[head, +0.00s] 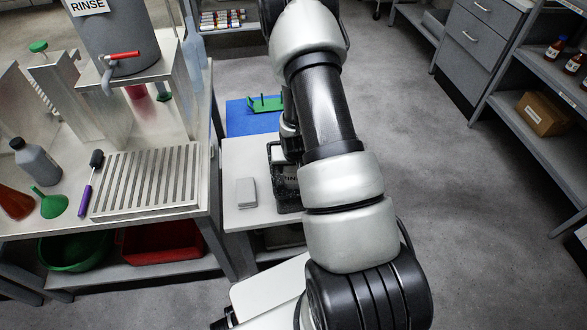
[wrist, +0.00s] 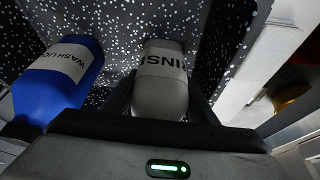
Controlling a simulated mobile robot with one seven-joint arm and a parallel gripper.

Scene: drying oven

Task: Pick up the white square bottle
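Whether this bottle is square is hard to tell. A blue bottle (wrist: 58,82) with a WASH label stands to its left, apart from the fingers. In the head view my arm hides the gripper and these bottles. A small light grey block (head: 246,192) lies on a low white table (head: 236,153).
Beside the white table stands a bench (head: 60,215) with a ribbed rack (head: 150,180), a grey bottle (head: 37,162) and a RINSE tank (head: 115,40). A dark tray (head: 285,185) is partly behind my arm. Shelves (head: 535,130) stand at the right, with clear floor (head: 430,190) between.

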